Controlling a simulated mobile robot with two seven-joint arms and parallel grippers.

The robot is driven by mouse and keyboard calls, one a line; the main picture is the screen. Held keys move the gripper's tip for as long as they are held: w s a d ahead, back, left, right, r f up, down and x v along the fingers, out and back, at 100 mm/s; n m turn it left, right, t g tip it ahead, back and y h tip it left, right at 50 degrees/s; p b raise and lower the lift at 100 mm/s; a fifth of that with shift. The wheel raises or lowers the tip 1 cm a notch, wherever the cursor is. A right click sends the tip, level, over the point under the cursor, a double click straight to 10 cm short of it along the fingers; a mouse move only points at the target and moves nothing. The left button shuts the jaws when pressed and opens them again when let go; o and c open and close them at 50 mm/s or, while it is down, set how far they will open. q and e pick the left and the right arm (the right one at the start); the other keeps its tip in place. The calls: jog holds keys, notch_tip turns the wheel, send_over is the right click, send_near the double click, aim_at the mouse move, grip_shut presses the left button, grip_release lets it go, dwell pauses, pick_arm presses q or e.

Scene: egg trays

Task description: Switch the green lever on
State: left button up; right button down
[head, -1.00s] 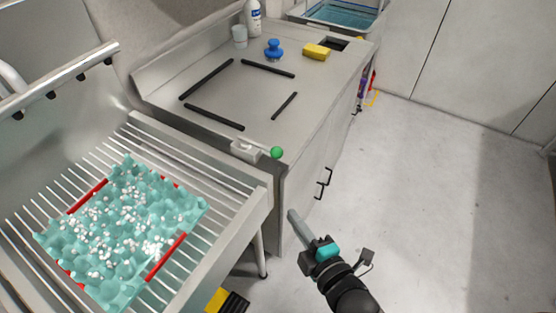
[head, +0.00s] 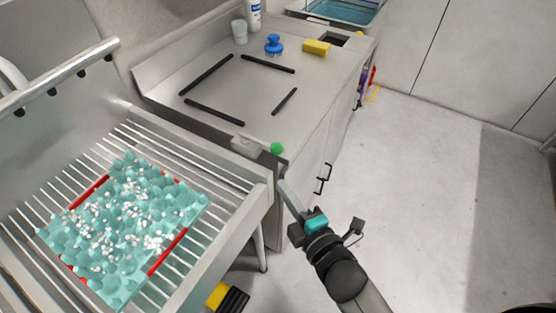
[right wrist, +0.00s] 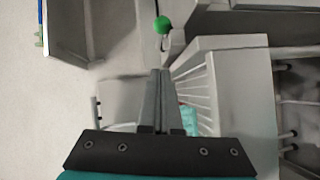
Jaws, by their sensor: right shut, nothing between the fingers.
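The green lever knob (head: 277,148) is at the end of a short lever that sticks out to the right from a small pale box (head: 246,145) on the counter's front edge. The green knob also shows in the right wrist view (right wrist: 162,25), beyond my fingertips. My right gripper (head: 283,184) is shut and empty, below and slightly right of the knob and apart from it. In the right wrist view its closed fingers (right wrist: 158,74) point toward the knob. My left gripper is not in view.
A slatted metal rack (head: 235,170) on the left holds a teal egg tray (head: 60,236) with white bits. The steel counter (head: 240,93) carries black bars, a blue-topped object (head: 273,45), a yellow sponge (head: 316,47) and a cup (head: 239,31). Floor at right is clear.

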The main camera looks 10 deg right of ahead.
aim_at(272, 151)
jog(key=w+f, duration=0.1)
jog(key=w, duration=0.8)
jog(key=shift+w+f, duration=0.3)
jog(key=shift+d, duration=0.25)
